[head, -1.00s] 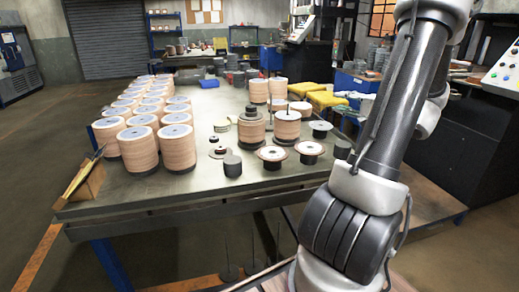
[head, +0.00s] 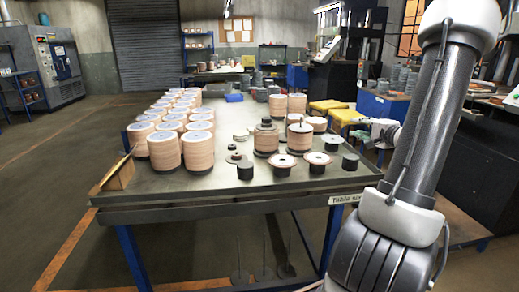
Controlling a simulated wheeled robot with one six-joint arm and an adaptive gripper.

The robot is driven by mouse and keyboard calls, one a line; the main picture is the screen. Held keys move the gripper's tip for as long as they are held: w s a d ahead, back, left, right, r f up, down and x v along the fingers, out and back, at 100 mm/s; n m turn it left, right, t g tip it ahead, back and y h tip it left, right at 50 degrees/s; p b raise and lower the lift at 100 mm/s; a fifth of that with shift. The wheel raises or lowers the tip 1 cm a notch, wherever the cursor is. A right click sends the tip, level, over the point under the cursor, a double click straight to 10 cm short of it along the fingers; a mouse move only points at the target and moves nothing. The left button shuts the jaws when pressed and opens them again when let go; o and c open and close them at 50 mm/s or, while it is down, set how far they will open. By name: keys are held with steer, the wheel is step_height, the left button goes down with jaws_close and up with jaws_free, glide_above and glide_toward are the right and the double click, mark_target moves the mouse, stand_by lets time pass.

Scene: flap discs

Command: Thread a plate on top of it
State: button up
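On the table, a tan stack of discs (head: 266,140) has dark round pieces on its top. Beside it to the right stands another tan stack (head: 300,138) with a short pin showing above it. In front, a flanged plate (head: 285,160) and a second flanged plate (head: 318,158) each rest on a dark round support. Which piece the task means by "it" cannot be told. My gripper (head: 368,123) seems to be the small pale end showing left of my arm, above the table's right side, apart from the stacks. Its fingers are too small and partly hidden to read.
Rows of tall tan stacks (head: 197,150) fill the table's left side. Dark cylinders (head: 350,162) stand near the front right. Yellow covers (head: 345,116) lie behind. Thin upright rods (head: 265,262) stand below the table.

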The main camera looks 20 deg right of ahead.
steer(key=w+a+f, duration=0.2)
steer(key=w+a, duration=0.2)
steer(key=a, duration=0.3)
steer(key=w+a+f+n+y, duration=0.1)
steer(key=w+a+f, duration=0.1)
steer(key=w+a, duration=0.2)
steer(key=w+a+f+y, duration=0.1)
steer(key=w+a, duration=0.3)
steer(key=a, duration=0.6)
steer(key=shift+a+f+n+g, duration=0.2)
steer(key=shift+f+n+g, duration=0.2)
steer(key=shift+f, duration=0.2)
steer(key=w+a+f+n+g+y, duration=0.1)
steer(key=a+y, duration=0.1)
steer(key=a, duration=0.9)
steer(key=shift+a+f+n+y, duration=0.2)
steer(key=shift+n+y, duration=0.2)
steer(key=shift+w, duration=0.1)
